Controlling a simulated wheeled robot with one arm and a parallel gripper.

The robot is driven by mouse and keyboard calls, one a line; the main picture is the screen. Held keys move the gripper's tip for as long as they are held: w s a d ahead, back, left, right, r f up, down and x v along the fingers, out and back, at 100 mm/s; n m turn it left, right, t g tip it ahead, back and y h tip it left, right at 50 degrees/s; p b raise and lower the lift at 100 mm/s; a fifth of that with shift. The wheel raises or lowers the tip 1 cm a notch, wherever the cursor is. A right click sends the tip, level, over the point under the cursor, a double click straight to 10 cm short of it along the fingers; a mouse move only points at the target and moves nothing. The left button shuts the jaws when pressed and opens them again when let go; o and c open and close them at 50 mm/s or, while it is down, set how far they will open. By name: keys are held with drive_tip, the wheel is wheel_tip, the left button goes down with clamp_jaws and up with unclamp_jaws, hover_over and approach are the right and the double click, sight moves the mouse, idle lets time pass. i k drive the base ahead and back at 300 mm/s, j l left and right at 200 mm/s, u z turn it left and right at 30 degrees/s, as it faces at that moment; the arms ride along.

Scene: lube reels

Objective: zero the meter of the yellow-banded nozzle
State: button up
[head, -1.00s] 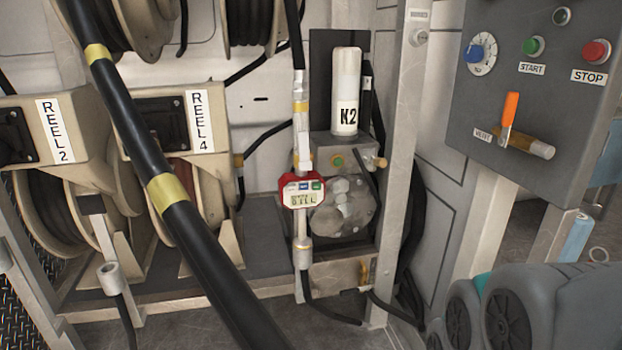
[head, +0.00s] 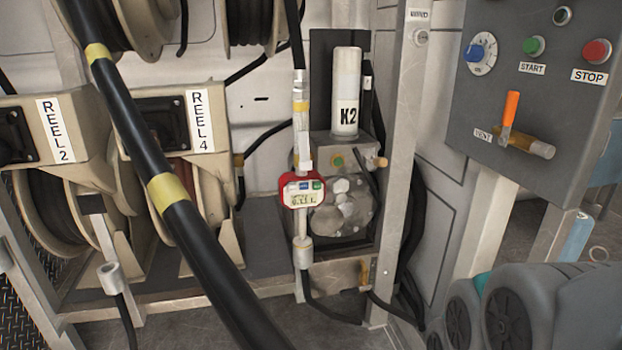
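The nozzle with a yellow band (head: 301,107) hangs upright in the middle of the head view, its lower end in a grey holder (head: 302,252). Its red meter (head: 301,190) faces me and has a pale display (head: 302,200) with a row of small buttons (head: 304,186) above it. The buttons look white, blue and green. The digits are too small and blurred to read surely. My gripper is not in view. Nothing is touching the meter's front.
A thick black hose (head: 210,255) with yellow bands slants across the left foreground. Reel 2 (head: 60,130) and reel 4 (head: 200,120) stand behind it. A white K2 canister (head: 346,90) is right of the nozzle. A grey control panel (head: 545,80) with an orange-handled valve (head: 509,108) is at right.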

sight(290, 188)
drive_tip(key=k+u, duration=0.1)
drive_tip(key=u, duration=0.25)
drive_tip(key=k+u, duration=0.15)
drive_tip(key=u, duration=0.2)
drive_tip(key=k+j+u, duration=0.1)
drive_tip(key=u, duration=0.25)
drive_tip(key=k+l+z, duration=0.15)
drive_tip(key=l, duration=0.3)
drive_tip(key=i+j+u, duration=0.1)
drive_tip(key=j, duration=0.15)
drive_tip(key=i+j, duration=0.1)
drive_tip(key=j+u, duration=0.05)
drive_tip(key=j, duration=0.1)
